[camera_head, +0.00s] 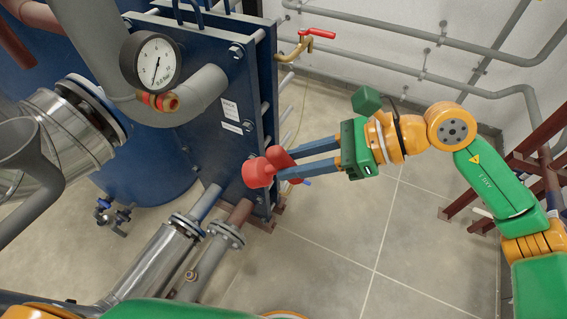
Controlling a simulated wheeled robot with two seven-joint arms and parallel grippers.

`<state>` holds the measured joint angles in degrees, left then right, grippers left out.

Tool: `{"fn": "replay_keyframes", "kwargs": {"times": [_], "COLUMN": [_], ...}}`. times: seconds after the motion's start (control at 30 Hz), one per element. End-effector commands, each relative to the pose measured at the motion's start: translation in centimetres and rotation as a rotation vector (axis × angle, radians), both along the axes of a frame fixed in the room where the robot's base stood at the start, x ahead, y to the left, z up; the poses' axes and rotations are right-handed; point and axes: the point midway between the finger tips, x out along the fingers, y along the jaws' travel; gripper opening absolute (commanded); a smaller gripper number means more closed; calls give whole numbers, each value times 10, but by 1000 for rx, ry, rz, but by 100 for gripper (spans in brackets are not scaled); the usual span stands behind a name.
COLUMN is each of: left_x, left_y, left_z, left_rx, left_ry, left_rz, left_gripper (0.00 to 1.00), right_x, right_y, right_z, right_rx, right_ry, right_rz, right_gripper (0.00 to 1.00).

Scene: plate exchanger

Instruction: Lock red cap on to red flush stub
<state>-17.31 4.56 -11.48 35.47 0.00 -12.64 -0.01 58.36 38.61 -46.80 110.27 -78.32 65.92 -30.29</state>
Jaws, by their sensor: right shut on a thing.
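My right gripper (278,165) reaches in from the right with its two long blue fingers pointing left. It is shut on a red cap (257,173), which has a red lever-like part (280,157) by the fingertips. The cap is held in front of the right edge of the blue plate exchanger (208,150). I cannot tell whether the cap touches anything behind it. I cannot make out a separate red flush stub; it may be hidden behind the cap and fingers. My left gripper is not in view.
A pressure gauge (151,62) sits on a thick grey pipe (195,95) at upper left. Flanged pipes (226,235) run below the exchanger. A brass valve with a red handle (318,33) is on the wall piping. Dark red framing (538,150) stands at right. The tiled floor (335,225) is clear.

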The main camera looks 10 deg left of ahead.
Motion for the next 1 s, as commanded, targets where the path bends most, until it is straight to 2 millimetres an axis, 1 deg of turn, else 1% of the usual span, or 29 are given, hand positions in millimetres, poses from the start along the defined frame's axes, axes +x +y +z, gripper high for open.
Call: {"fn": "replay_keyframes", "kwargs": {"times": [0.03,0.13,0.27,0.3,0.4,0.47,0.53,0.6,0.8,0.9,1.0], "left_x": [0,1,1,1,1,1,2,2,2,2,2], "left_y": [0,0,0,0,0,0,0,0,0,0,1], "left_z": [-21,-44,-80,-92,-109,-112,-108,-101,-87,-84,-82], "left_rx": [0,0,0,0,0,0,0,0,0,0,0], "left_ry": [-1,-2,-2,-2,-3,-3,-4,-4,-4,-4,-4], "left_rz": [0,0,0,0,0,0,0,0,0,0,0], "left_gripper": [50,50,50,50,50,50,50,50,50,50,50], "right_x": [-2,-3,-9,-12,-19,-21,-21,-19,-8,-3,0], "right_y": [4,13,21,22,20,19,22,29,60,72,80], "right_z": [-7,4,22,29,47,56,63,68,68,68,66], "right_rx": [56,188,362,415,503,530,543,545,540,541,539], "right_ry": [-5,-27,-70,-84,-102,-102,-100,-95,-94,-95,-96], "right_rz": [-56,-181,-298,-318,-332,-330,-326,-325,-324,-326,-326], "right_gripper": [0,0,0,0,0,0,0,0,0,0,0]}}
